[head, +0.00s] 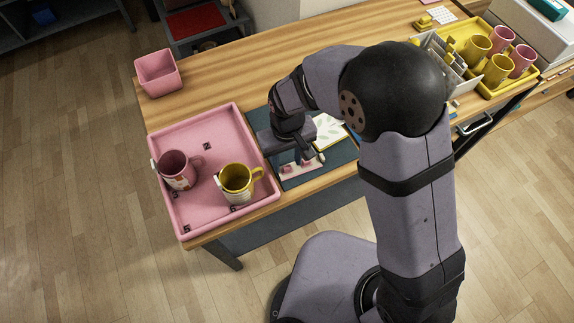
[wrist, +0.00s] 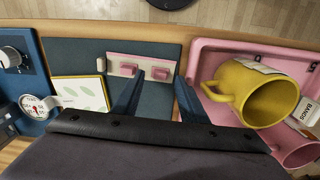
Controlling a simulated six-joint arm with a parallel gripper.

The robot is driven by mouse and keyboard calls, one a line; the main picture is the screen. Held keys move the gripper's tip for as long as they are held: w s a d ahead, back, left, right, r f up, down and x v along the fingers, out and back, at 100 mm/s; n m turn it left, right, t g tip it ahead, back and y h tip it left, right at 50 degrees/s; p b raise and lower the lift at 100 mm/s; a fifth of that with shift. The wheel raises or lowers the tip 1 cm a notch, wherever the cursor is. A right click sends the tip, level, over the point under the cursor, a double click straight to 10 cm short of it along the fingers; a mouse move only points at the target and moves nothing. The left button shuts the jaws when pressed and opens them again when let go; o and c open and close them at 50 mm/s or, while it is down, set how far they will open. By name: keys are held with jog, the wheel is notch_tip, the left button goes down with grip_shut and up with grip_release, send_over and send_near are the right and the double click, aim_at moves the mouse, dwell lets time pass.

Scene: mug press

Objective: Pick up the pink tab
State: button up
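Two small pink tabs sit on a pale strip with a pink edge (wrist: 140,60) on the dark blue-grey mat. In the wrist view one tab (wrist: 160,69) is on the right of the strip and the other (wrist: 128,68) on the left. They show small in the head view (head: 286,168), partly behind my gripper. My gripper (wrist: 159,78) points down over the mat with its two dark fingers apart and nothing held. In the wrist view the right tab appears between the fingertips; whether the fingers are level with it I cannot tell.
A pink tray (head: 211,192) with a pink mug (head: 177,170) and a yellow mug (head: 238,183) stands to the left. A pale card with leaf marks (wrist: 80,92) and a dial (wrist: 38,111) lie nearby. A pink box (head: 158,73) stands at the back left.

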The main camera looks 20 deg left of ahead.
jog(key=shift+f, duration=1.05)
jog(key=shift+c, duration=0.3)
jog(key=c, duration=0.9)
jog(key=shift+o, duration=0.2)
jog(key=shift+r, duration=0.1)
